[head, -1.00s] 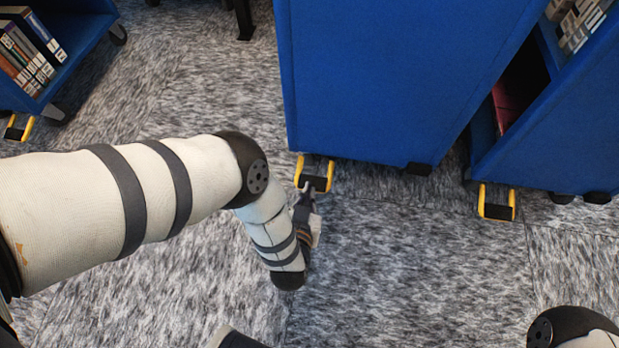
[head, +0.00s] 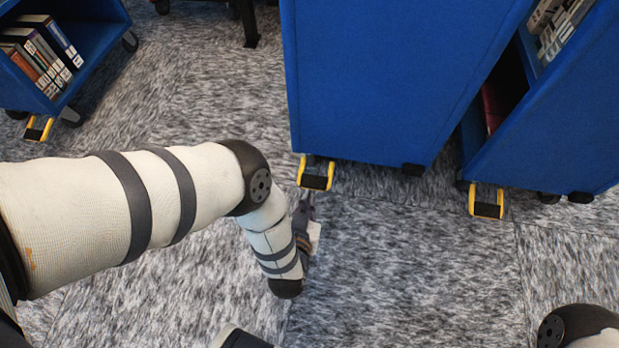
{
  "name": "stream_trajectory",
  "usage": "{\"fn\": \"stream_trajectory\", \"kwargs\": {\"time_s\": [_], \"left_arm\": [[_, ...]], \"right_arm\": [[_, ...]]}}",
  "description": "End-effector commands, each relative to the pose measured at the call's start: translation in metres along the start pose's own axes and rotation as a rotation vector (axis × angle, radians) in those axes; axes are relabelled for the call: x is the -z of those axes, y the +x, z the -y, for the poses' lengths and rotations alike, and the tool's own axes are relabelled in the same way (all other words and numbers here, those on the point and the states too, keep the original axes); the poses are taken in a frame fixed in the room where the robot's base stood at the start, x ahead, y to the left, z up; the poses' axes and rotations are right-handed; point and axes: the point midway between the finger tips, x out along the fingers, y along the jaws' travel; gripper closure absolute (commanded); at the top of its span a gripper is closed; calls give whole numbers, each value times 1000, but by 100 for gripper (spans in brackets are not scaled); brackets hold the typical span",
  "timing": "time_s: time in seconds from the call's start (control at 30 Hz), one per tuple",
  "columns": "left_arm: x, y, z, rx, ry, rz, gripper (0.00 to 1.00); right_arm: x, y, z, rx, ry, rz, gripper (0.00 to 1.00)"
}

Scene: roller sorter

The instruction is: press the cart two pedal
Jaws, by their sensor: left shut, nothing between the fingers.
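Three blue carts stand on the floor, each with a black pedal between yellow side bars. No cart number is readable. The middle cart (head: 385,80) has its pedal (head: 315,182) at its lower left corner. My left gripper (head: 306,204) is shut and empty, pointing at this pedal from just below it in the picture. Whether it touches the pedal I cannot tell. The right cart (head: 560,130) has its pedal (head: 486,208) at its lower left. The left cart (head: 95,40) has its pedal (head: 39,128) below it. My right gripper is out of view.
Books (head: 40,55) stand on the left cart, and more books (head: 562,30) on the right cart. Dark casters sit under the carts. The grey mottled carpet (head: 400,280) is clear in front of the middle and right carts.

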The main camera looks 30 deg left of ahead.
Motion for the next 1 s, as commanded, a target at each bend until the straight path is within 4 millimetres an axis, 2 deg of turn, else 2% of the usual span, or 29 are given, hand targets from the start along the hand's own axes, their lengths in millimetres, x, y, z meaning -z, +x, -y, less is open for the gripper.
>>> {"fn": "stream_trajectory", "kwargs": {"time_s": [0.2, 0.3, 0.47, 0.9, 0.97, 1.0], "left_arm": [[-28, -41, 1, 1, 0, 0, 100], [-36, -52, 1, 2, 0, -1, 100], [-41, -60, 1, 3, 0, -3, 100], [-40, -61, 1, 2, 0, -3, 100], [-29, -63, 0, 1, -2, -12, 100], [-12, -67, -1, 0, -5, -24, 100]], "right_arm": [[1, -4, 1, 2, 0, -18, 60], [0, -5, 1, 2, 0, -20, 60], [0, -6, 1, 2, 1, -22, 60], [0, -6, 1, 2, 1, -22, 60], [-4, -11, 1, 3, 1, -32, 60], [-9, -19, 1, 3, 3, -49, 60]]}}
